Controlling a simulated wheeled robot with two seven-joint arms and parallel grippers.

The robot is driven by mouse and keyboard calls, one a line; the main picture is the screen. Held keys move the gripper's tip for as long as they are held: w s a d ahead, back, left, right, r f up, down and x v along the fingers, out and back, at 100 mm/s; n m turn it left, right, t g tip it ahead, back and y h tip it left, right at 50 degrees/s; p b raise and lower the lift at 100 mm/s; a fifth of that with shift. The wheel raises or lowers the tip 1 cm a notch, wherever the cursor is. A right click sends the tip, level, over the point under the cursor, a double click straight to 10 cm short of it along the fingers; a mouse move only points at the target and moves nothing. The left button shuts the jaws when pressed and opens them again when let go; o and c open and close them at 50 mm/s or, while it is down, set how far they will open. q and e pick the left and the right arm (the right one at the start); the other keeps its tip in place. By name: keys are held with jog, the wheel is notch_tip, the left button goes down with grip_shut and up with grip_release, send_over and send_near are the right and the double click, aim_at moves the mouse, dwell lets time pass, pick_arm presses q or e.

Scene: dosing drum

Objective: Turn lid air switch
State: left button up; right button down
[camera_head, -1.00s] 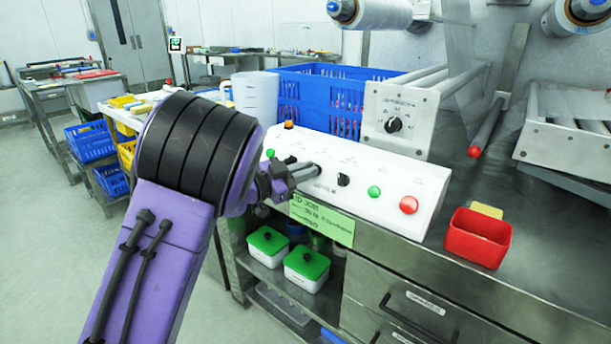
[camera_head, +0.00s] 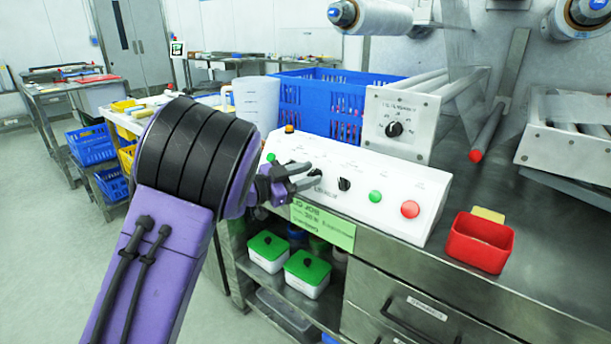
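The white control panel (camera_head: 376,167) stands on the near edge of the steel bench. It carries several black rotary switches, a green button (camera_head: 375,196) and a red button (camera_head: 410,209). One black switch (camera_head: 344,184) shows clear, just right of my gripper. Its small labels are too blurred to read, so I cannot tell which is the lid air switch. My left gripper (camera_head: 313,176) is in front of the panel's left half. Its two fingers are spread with a gap between them, and they partly hide the switches there. My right gripper is not in view.
A grey box with a black dial (camera_head: 394,129) stands behind the panel, beside a blue crate (camera_head: 320,98). A red bin (camera_head: 478,241) sits right of the panel. A green label (camera_head: 322,225) hangs below it, above green-lidded tubs (camera_head: 307,268).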

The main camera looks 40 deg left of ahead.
pick_arm(q)
jog(key=v, duration=1)
jog(key=shift+s+a+b, duration=0.15)
jog(key=shift+s+b, duration=0.1)
jog(key=shift+b, duration=0.2)
